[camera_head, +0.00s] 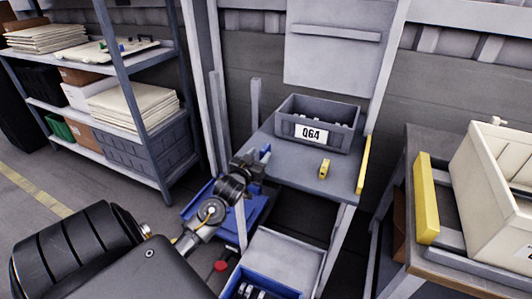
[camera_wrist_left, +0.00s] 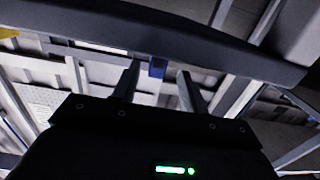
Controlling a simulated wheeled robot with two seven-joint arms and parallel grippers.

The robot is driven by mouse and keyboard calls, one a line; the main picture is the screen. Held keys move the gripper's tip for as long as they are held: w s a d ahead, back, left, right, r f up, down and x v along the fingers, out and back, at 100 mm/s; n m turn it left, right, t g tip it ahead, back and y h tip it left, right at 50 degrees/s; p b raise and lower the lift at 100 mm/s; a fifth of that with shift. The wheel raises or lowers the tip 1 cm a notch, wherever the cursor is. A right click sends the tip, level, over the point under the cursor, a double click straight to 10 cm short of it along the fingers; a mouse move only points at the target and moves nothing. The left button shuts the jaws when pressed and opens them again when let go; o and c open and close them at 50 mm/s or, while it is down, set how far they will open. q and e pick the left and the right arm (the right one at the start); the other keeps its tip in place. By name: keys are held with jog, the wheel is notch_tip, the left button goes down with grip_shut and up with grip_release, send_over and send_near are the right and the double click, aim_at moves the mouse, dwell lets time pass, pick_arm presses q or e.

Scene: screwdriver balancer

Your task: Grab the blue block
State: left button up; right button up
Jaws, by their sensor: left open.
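The blue block (camera_head: 265,151) shows as a small blue patch at the left edge of the grey worktable (camera_head: 290,165), partly hidden by my left gripper (camera_head: 252,161). In the left wrist view, a small piece of the blue block (camera_wrist_left: 157,66) shows between the two fingers of my left gripper (camera_wrist_left: 156,73). The fingers are apart and open. I cannot tell whether they touch the block. My right gripper is in neither view.
A blue container (camera_head: 262,284) is below. Shelving (camera_head: 120,85) stands left; a cream crate (camera_head: 495,170) stands right.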

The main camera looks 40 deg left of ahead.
aim_at(267, 148)
pick_arm(q)
jog(key=shift+d+x, duration=0.1)
jog(key=shift+x, duration=1.6)
jog(key=shift+d+x, duration=0.15)
jog(key=shift+x, duration=1.5)
jog(key=shift+f, duration=0.15)
jog(key=shift+c, duration=0.4)
grip_shut()
